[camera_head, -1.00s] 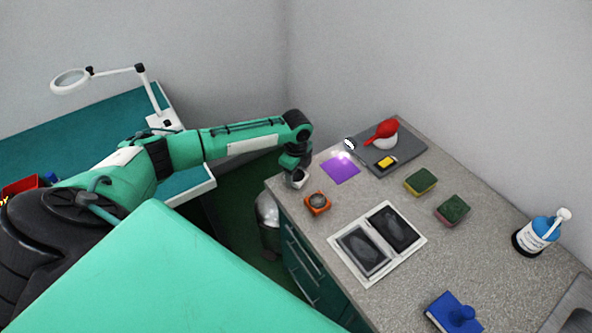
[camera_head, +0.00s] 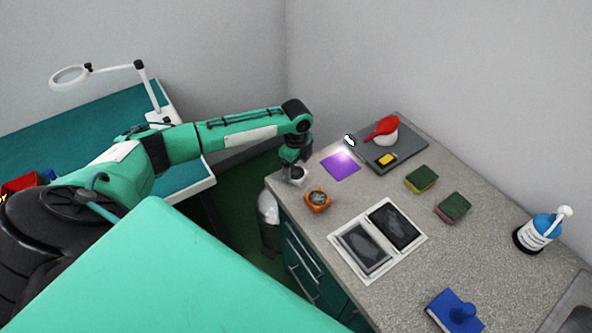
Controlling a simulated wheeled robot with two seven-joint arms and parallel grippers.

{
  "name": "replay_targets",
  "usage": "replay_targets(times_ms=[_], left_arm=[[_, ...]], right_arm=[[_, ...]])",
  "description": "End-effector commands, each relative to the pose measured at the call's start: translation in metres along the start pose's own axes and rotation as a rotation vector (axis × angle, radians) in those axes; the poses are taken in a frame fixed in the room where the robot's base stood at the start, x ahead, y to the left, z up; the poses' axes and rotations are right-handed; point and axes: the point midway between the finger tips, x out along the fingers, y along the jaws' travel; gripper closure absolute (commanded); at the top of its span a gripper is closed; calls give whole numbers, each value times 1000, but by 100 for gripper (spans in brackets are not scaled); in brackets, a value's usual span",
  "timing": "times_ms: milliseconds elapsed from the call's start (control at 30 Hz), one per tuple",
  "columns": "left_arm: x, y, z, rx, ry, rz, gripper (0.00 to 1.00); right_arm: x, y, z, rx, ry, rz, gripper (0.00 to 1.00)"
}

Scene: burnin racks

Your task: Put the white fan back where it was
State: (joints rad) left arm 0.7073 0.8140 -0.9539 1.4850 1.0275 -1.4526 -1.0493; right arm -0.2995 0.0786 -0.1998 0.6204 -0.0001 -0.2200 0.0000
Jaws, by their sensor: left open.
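A small white piece that looks like the white fan (camera_head: 299,175) is on the near left corner of the speckled counter (camera_head: 300,226). My left gripper (camera_head: 293,169) is right above it, pointing down and open. The gripper partly covers the white piece, and I cannot tell whether the fingers touch it. A similar square orange fan (camera_head: 318,200) with a dark round middle lies just to the right and nearer. My right gripper is not in view.
A purple square (camera_head: 341,166) lies behind the fans. A grey mat (camera_head: 408,153) holds a red-topped white item. A white double tray (camera_head: 378,278), sponges (camera_head: 421,179), a blue-capped bottle (camera_head: 538,233) and a blue block (camera_head: 453,313) stand on the counter. Drawers (camera_head: 302,257) drop below its left edge.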

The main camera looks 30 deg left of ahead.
Motion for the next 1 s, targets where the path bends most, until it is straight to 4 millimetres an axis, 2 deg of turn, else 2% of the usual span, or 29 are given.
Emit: replay_targets(times_ms=[33, 300, 500, 667, 1000], left_arm=[[-8, -1, 1, 1, 0, -6, 24], [-66, -1, 0, 0, 0, -5, 24], [-92, 0, 1, -1, 0, -2, 24], [-99, 0, 1, -1, -1, -1, 24], [-99, 0, 1, -1, -1, -1, 24]], right_arm=[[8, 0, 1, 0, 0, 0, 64], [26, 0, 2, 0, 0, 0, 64], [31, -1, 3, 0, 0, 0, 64], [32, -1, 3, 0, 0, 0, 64], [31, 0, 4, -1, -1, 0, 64]])
